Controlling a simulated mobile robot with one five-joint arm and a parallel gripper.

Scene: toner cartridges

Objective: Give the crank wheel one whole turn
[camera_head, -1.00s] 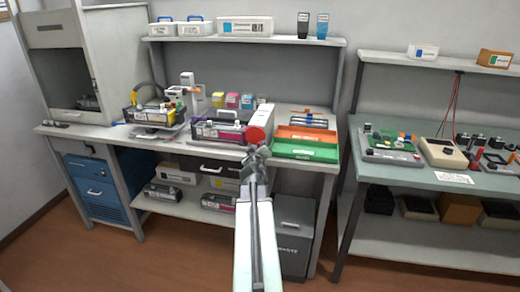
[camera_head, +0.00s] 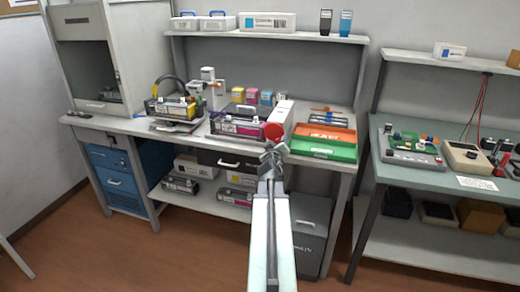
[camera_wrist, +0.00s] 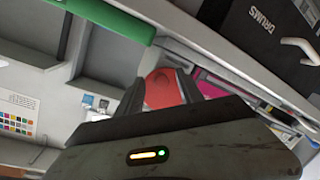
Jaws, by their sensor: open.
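A red round disc (camera_head: 273,131), which looks like the crank wheel, stands at the front edge of the workbench, left of the orange and green trays. In the wrist view the red disc (camera_wrist: 163,88) shows between the two dark fingers, partly covered by them and by the gripper body. My gripper (camera_head: 272,150) is open, just in front of and below the disc in the head view. I cannot tell whether the fingers touch it. No crank handle can be made out.
A green tray (camera_head: 322,149) lies close to the right of the disc. A cartridge with a magenta stripe (camera_head: 237,129) lies to the left. A drawer front marked DRUMS (camera_wrist: 262,35) is under the bench. A second bench (camera_head: 390,170) stands at the right.

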